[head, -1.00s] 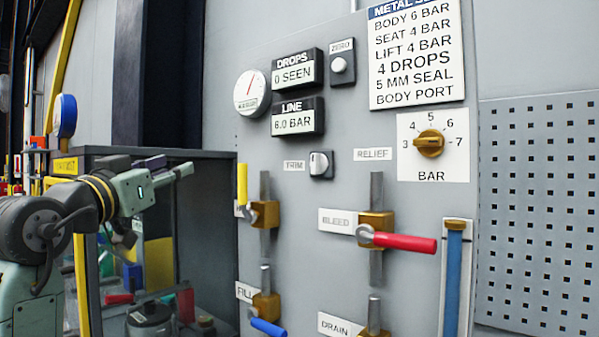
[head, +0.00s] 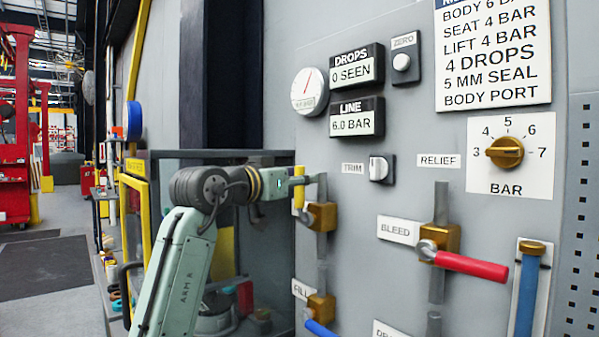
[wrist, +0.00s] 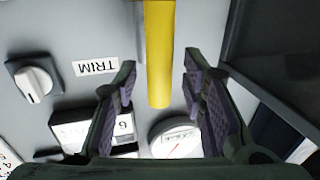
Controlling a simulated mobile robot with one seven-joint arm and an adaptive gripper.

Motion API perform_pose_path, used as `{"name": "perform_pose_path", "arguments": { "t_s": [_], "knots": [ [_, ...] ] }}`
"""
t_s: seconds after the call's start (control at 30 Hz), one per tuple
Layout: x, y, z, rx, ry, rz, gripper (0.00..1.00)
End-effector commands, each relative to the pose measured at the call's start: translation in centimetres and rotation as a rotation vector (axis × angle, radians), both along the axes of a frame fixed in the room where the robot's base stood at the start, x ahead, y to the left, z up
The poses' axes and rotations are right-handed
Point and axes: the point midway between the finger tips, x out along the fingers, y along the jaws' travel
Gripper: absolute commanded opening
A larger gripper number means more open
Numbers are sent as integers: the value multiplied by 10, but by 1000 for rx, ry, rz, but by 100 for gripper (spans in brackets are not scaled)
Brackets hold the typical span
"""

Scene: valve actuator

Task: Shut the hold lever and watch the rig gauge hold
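A yellow lever (head: 299,191) points straight up from a brass valve on a vertical pipe; its label is hidden, so I cannot read whether it says hold. My gripper (head: 299,180) is at this lever. In the wrist view, my gripper (wrist: 158,80) is open, with the yellow lever (wrist: 159,55) between its fingers and gaps on both sides. The round gauge (head: 309,92) has a red needle pointing up and slightly right; it also shows in the wrist view (wrist: 175,139). The line display (head: 357,122) reads 6.0 BAR and the drops display (head: 355,72) 0 SEEN.
The red bleed lever (head: 470,265) sticks out to the right, and the blue fill lever (head: 320,328) sits below the yellow one. The trim knob (head: 380,168) and bar dial (head: 505,152) are on the panel. A dark-framed cabinet (head: 225,157) stands left of the panel.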

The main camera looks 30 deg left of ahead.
Motion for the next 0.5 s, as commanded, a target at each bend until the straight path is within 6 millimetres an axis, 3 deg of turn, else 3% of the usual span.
{"name": "perform_pose_path", "arguments": {
  "t_s": [0.33,0.5],
  "knots": [
    [5,0,-1,0,1,0,38],
    [5,-1,-1,0,0,0,27]
  ]
}}
